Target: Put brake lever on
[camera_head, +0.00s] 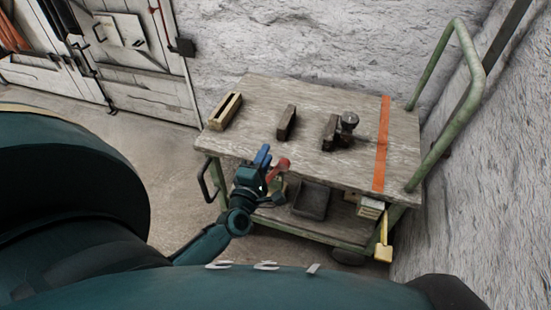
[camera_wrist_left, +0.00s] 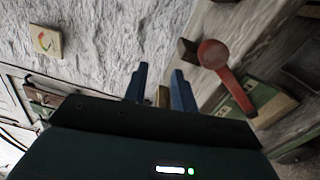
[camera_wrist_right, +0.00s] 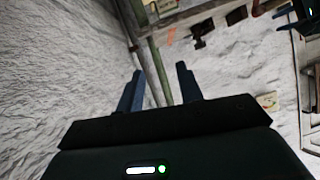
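A red lever (camera_head: 281,164), which I take for the brake lever, shows at the front edge of a wheeled wooden cart (camera_head: 250,120). In the left wrist view the red lever (camera_wrist_left: 213,53) has a round end and a narrow arm running down to a green and cream part. My left gripper (camera_head: 264,158) is beside the lever, on its left in the head view. Its blue fingers (camera_wrist_left: 160,85) are apart, with the lever outside them. My right gripper (camera_wrist_right: 158,85) is open and empty; the head view does not show its fingers.
On the cart top are a wooden box (camera_head: 224,111), a dark block (camera_head: 286,122) and another block with a round metal part (camera_head: 349,121). An orange strip (camera_head: 382,150) crosses the top. A green rail (camera_head: 450,100) rises at right. A yellow piece (camera_head: 383,250) hangs at the front right.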

